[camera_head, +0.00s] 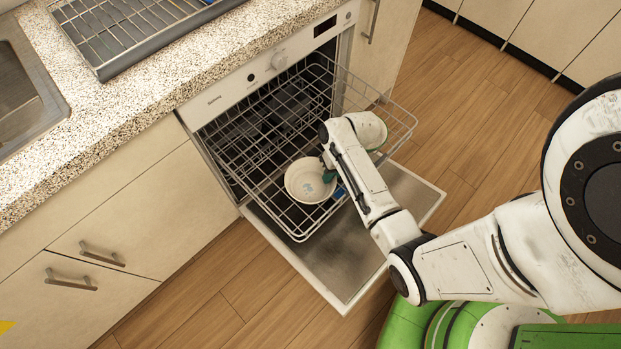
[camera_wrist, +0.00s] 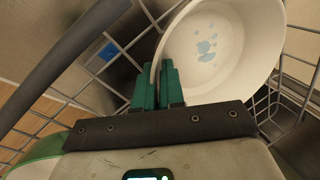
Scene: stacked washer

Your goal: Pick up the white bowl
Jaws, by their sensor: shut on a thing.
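The white bowl (camera_head: 309,181) sits in the pulled-out wire rack of the dishwasher, with pale blue marks on its inside. In the wrist view the bowl (camera_wrist: 222,45) fills the upper right, its open side toward the camera. My gripper (camera_head: 328,176) is at the bowl's right edge in the head view. In the wrist view the green fingers of my gripper (camera_wrist: 158,88) are close together at the bowl's left rim, shut on it. The exact contact at the fingertips is partly hidden by the fingers.
The dishwasher rack (camera_head: 262,180) has wire walls around the bowl. The open dishwasher door (camera_head: 340,255) lies below it. A speckled counter (camera_head: 190,65) with a drying rack (camera_head: 130,28) and a sink (camera_head: 22,90) is at the upper left. Wooden floor (camera_head: 470,110) is clear at the right.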

